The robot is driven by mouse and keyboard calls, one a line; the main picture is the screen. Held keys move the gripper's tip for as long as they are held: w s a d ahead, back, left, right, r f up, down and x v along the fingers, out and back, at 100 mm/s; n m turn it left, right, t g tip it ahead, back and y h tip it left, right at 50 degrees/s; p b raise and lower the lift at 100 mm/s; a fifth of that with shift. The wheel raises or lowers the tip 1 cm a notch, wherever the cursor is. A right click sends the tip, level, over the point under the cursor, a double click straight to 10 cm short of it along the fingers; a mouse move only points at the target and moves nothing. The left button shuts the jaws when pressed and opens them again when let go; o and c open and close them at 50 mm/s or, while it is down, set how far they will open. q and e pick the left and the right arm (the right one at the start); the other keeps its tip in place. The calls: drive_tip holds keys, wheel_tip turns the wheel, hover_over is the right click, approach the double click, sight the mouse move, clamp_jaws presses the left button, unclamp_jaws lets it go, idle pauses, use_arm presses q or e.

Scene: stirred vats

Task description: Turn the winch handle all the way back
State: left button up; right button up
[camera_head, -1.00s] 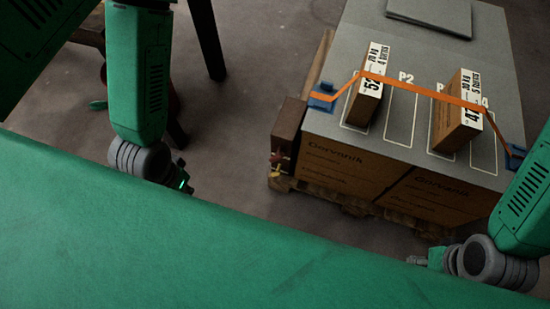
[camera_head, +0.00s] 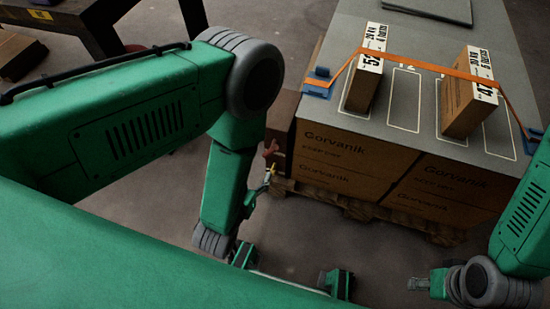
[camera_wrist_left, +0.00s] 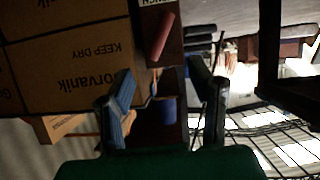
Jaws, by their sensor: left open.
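The red winch handle (camera_head: 271,148) is on the brown winch box (camera_head: 284,125) at the near left corner of the carton stack. In the left wrist view the red handle (camera_wrist_left: 162,36) shows between and beyond the fingertips. My left gripper (camera_head: 290,270) is open and empty, low in front of the stack, apart from the handle; its two spread fingers also show in the left wrist view (camera_wrist_left: 165,88). My right gripper (camera_head: 425,283) is at the lower right, away from the winch; whether it is open is unclear. An orange strap (camera_head: 430,66) crosses the stack's top.
The Gorvanik cartons (camera_head: 345,160) stand on a wooden pallet (camera_head: 350,208) under a grey top. Two labelled boxes, one left (camera_head: 362,85) and one right (camera_head: 462,105), stand under the strap. A dark table (camera_head: 70,15) is at the upper left. Floor is clear before the pallet.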

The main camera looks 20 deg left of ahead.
sight(269, 153)
use_arm(q)
drive_tip(key=b+x, duration=0.1)
drive_tip(key=x, duration=0.2)
drive_tip(key=b+x, duration=0.1)
drive_tip(key=x, duration=0.2)
drive_tip(key=shift+w+a+f, duration=0.1)
drive_tip(key=shift+a, duration=0.15)
drive_tip(key=b+x, duration=0.1)
drive_tip(key=x, duration=0.1)
drive_tip(key=b+x, duration=0.1)
drive_tip(key=x, duration=0.1)
drive_tip(key=b+x, duration=0.1)
drive_tip(key=x, duration=0.1)
drive_tip(key=shift+w+d, duration=0.15)
drive_tip(key=shift+d, duration=0.2)
drive_tip(key=shift+w+f, duration=0.1)
drive_tip(key=shift+w, duration=0.5)
drive_tip(key=shift+w+a, duration=0.1)
drive_tip(key=shift+a, duration=0.05)
drive_tip(key=shift+c, duration=0.4)
